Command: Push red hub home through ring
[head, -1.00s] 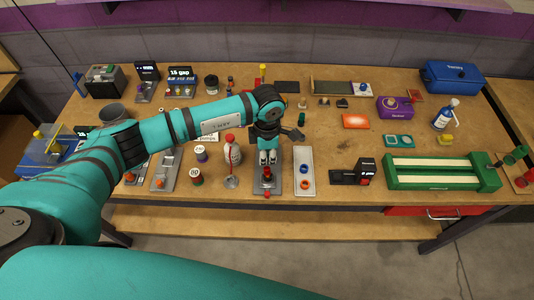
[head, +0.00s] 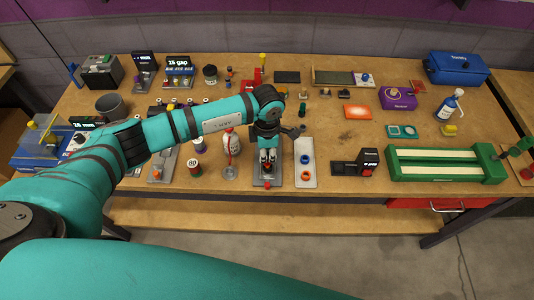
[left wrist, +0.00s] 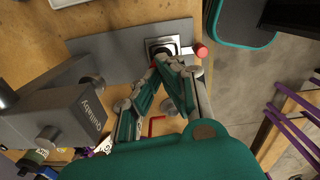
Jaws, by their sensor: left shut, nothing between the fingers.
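A grey metal track plate (head: 275,176) lies near the table's front edge; it also shows in the left wrist view (left wrist: 112,44). A square silver frame with a dark centre (left wrist: 160,47) sits on it. A small red round piece, apparently the red hub (left wrist: 201,50), is at the plate's end beside the frame; it shows in the head view (head: 267,185) just in front of my gripper. My left gripper (head: 268,168) is shut and empty, pointing down over the plate, fingertips at or just above the frame (left wrist: 168,62). I cannot tell whether they touch. My right gripper is out of view.
A white tray (head: 306,180) with a blue ring and an orange ring lies close on the right. A red-and-white bottle (head: 230,146) and a spool (head: 194,168) stand on the left.

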